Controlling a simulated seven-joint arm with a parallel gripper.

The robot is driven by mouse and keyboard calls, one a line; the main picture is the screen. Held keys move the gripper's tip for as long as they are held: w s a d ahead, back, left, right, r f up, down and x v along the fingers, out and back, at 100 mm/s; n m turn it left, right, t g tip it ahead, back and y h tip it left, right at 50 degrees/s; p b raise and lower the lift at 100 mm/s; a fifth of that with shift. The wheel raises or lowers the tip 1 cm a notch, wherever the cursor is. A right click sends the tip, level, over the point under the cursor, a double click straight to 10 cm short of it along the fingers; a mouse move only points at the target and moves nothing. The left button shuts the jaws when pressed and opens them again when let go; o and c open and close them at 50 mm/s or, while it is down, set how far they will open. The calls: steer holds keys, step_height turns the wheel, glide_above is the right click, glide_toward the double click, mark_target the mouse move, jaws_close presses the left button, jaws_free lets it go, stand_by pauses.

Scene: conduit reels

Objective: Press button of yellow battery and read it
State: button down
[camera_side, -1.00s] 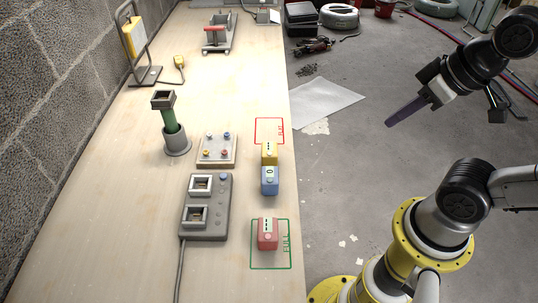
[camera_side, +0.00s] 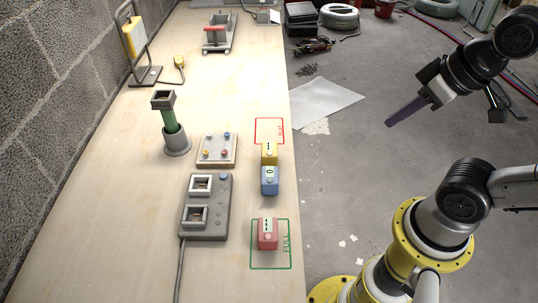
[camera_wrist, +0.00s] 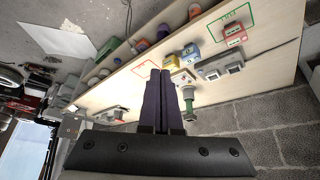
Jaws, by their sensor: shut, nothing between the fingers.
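A red battery (camera_side: 267,235) stands inside the green FULL outline (camera_side: 270,262). My gripper (camera_side: 390,124) is shut and empty, off to the right of the bench over the floor, apart from every battery. In the wrist view its fingers (camera_wrist: 158,75) are together, with the yellow battery (camera_wrist: 171,62) beyond them.
A grey two-socket charger (camera_side: 207,229) with a cable, a small board with coloured knobs (camera_side: 217,150) and a green post in a grey holder (camera_side: 172,135) stand left of the batteries. The air between my gripper and the bench is clear.

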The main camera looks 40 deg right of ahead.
steer(key=w+a+r+m+t+y, duration=0.1)
steer(key=w+a+r+m+t, duration=0.15)
steer(key=w, duration=0.35)
steer(key=w+a+r+m+t+y, duration=0.1)
steer(key=w+a+r+t, duration=0.1)
steer(key=w+r+t, duration=0.3)
steer(key=m+g+h, duration=0.2)
steer(key=m+h, duration=0.1)
steer(key=m, duration=0.5)
glide_above(271, 145)
steer(key=s, duration=0.3)
step_height(271, 145, down, 10)
steer(key=a+f+g, duration=0.2)
steer(key=a+f, duration=0.1)
steer(key=f, duration=0.5)
steer(key=shift+f+n, duration=0.15)
steer(key=shift+n, duration=0.2)
steer(key=shift+s, duration=0.1)
steer(key=shift+a+f, duration=0.1)
steer(key=shift+f, duration=4.3)
